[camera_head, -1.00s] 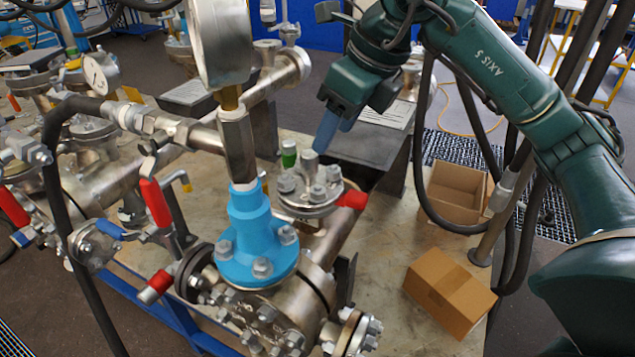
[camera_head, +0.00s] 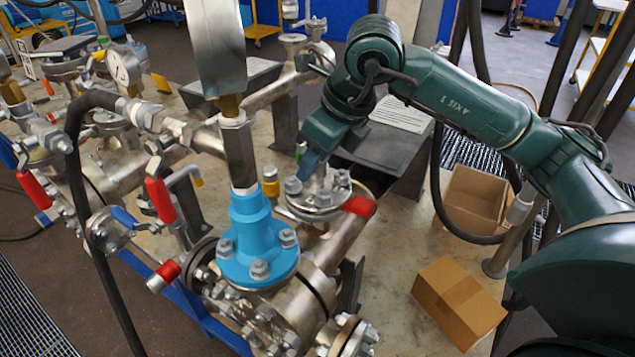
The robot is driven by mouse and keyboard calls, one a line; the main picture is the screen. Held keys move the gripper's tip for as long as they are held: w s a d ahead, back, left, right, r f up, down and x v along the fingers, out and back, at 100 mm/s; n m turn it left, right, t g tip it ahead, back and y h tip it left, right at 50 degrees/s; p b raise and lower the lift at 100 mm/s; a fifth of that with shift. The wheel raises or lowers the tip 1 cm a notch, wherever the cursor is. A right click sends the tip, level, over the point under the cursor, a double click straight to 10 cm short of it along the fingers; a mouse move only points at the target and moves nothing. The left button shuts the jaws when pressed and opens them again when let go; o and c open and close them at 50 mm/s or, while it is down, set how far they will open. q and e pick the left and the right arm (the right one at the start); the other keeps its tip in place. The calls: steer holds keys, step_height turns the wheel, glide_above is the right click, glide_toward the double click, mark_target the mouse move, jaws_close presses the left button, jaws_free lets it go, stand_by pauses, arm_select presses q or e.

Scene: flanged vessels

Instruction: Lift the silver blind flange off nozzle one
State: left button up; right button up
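The silver blind flange (camera_head: 318,203) is a round bolted disc on a nozzle of the metal vessel, right of the blue flanged fitting (camera_head: 257,240). Several bolt heads stand around its rim, and a red piece (camera_head: 360,206) sticks out on its right. My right gripper (camera_head: 310,166) points down at the flange, its blue fingers over the upright post at the centre. The fingers overlap the post in this view, so I cannot tell whether they touch it or how far apart they are. No nozzle number is readable. My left gripper is not in view.
A tall silver instrument (camera_head: 216,60) stands above the blue fitting. Red-handled valves (camera_head: 160,198) and a black hose (camera_head: 75,150) crowd the left. Cardboard boxes (camera_head: 458,302) lie on the right of the table. A dark plate (camera_head: 385,155) is behind the flange.

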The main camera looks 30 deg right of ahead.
jaws_close()
steer(key=shift+r, duration=0.15)
steer(key=shift+r, duration=0.1)
